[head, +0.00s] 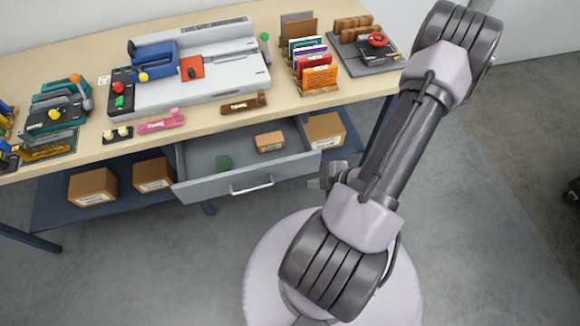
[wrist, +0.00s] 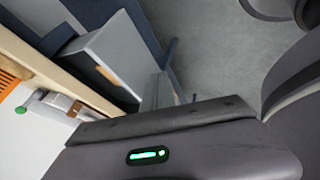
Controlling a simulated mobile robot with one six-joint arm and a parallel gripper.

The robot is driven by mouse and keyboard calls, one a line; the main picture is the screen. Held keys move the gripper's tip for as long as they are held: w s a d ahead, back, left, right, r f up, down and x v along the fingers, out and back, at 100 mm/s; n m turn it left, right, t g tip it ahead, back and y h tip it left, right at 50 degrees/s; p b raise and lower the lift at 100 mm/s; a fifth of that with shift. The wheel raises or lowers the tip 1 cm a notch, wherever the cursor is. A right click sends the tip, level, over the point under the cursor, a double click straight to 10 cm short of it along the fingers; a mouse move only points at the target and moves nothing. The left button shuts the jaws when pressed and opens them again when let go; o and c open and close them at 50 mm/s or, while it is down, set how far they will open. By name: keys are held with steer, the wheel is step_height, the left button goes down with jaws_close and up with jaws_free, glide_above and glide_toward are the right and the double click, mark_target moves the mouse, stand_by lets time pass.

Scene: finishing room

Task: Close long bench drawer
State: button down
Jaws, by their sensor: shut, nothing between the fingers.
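The long bench drawer (head: 205,191) is grey and pulled out from under the bench top, with a pale bar handle (head: 251,187) on its front. The drawer (wrist: 128,48) also shows in the wrist view at upper left. My gripper (head: 324,180) is shut and empty, just right of the drawer's front corner and apart from the handle. My arm partly hides it in the head view.
The wooden bench top (head: 60,67) holds a white machine (head: 205,85), a card rack (head: 313,70) and several tools. Cardboard boxes (head: 93,187) stand on the blue lower shelf (head: 48,205). The grey floor (head: 150,265) in front of the drawer is clear.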

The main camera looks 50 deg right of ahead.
steer(key=b, duration=0.3)
glide_toward(288, 175)
step_height(288, 175, down, 4)
steer(key=s+a, duration=0.1)
steer(key=a, duration=0.2)
steer(key=shift+w+d+b, duration=0.25)
steer(key=shift+w+d, duration=0.35)
steer(key=shift+w, duration=0.4)
steer(key=shift+w+d+b, duration=0.2)
steer(key=shift+w+d, duration=0.45)
steer(key=shift+w, duration=0.3)
